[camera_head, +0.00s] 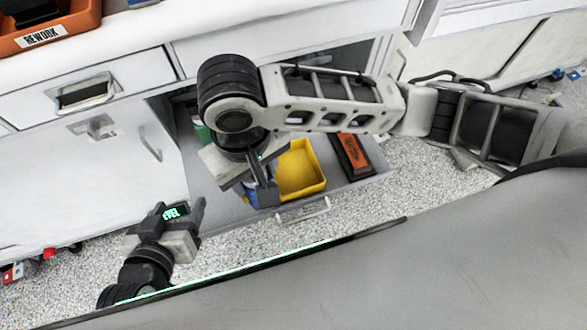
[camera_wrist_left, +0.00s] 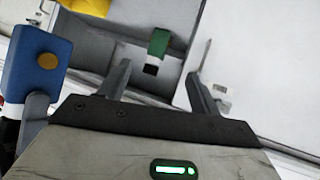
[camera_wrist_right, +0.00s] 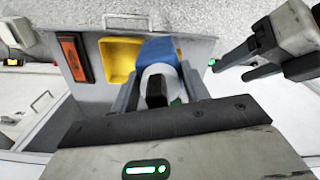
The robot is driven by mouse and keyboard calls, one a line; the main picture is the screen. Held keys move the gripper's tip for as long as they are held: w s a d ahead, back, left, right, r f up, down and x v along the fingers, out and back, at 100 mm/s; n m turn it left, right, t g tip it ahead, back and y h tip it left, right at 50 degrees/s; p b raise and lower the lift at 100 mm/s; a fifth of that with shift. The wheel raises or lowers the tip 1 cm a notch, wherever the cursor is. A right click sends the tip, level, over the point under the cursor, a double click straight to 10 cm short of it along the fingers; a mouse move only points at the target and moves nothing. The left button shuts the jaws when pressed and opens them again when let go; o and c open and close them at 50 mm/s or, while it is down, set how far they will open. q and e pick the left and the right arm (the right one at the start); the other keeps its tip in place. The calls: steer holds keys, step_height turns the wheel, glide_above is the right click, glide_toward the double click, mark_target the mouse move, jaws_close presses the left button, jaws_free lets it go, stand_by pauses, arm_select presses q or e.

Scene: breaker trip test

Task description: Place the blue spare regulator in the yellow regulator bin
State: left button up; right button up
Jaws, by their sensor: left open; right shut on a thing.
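The blue spare regulator (camera_wrist_right: 158,50) is held between the fingers of my right gripper (camera_wrist_right: 160,88). It also shows in the left wrist view (camera_wrist_left: 32,75), and partly behind my right gripper in the head view (camera_head: 248,199). The yellow regulator bin (camera_head: 301,172) stands in the open drawer, just right of my right gripper in the head view. In the right wrist view the bin (camera_wrist_right: 114,62) is left of the regulator, which overlaps its edge in the picture. My left gripper (camera_head: 181,207) is open and empty, left of the drawer.
The open drawer (camera_head: 345,188) also holds an orange-and-black item (camera_head: 352,153) right of the bin and a green item (camera_wrist_left: 159,42) at its left. An orange rework bin (camera_head: 45,25) sits on the counter. Speckled floor (camera_head: 420,195) is clear in front.

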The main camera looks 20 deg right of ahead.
steer(key=shift+s+a, duration=0.35)
steer(key=shift+a, duration=0.15)
steer(key=w+d+f+b, duration=0.1)
steer(key=w+d+f, duration=0.2)
steer(key=f, duration=0.1)
steer(key=w+d+f+b, duration=0.1)
steer(key=w+d+f, duration=0.2)
steer(key=f, duration=0.1)
steer(key=w+d+f+b, duration=0.1)
steer(key=w+d+f, duration=0.2)
steer(key=d+f, duration=0.1)
steer(key=shift+f+b, duration=0.4)
steer(key=shift+f, duration=0.1)
steer(key=o, duration=1.3)
steer(key=shift+d+f, duration=0.1)
steer(key=shift+f, duration=0.05)
step_height(320, 180, up, 12)
steer(key=p, duration=0.2)
steer(key=shift+p, duration=0.35)
